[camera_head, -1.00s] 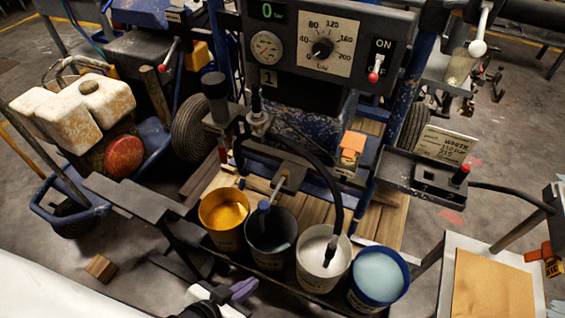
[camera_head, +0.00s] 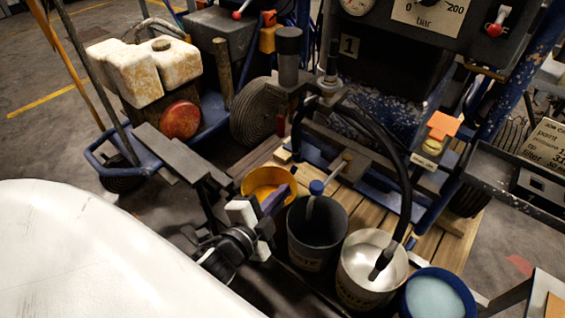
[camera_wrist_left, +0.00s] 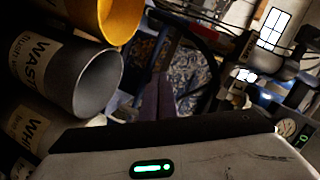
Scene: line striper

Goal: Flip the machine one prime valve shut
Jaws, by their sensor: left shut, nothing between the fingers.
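The machine with the number 1 plate (camera_head: 349,45) stands at the top centre in the head view. On its front is a dark pump and valve fitting (camera_head: 327,84) with a black hose. A small red handle (camera_head: 281,123) hangs beside it; I cannot tell for sure which part is the prime valve. A short pipe with a blue end (camera_head: 316,188) reaches over the dark waste bucket. My left gripper (camera_head: 268,205) is shut and empty, in front of the yellow bucket and left of the waste bucket. Its purple finger (camera_wrist_left: 157,97) shows in the wrist view. My right gripper is not in view.
The yellow bucket (camera_head: 266,177), the waste bucket (camera_head: 330,250), the white bucket (camera_head: 352,285) and the blue-rimmed bucket (camera_head: 462,290) stand in a row before the machine. Grey bars (camera_head: 186,155) lie between.

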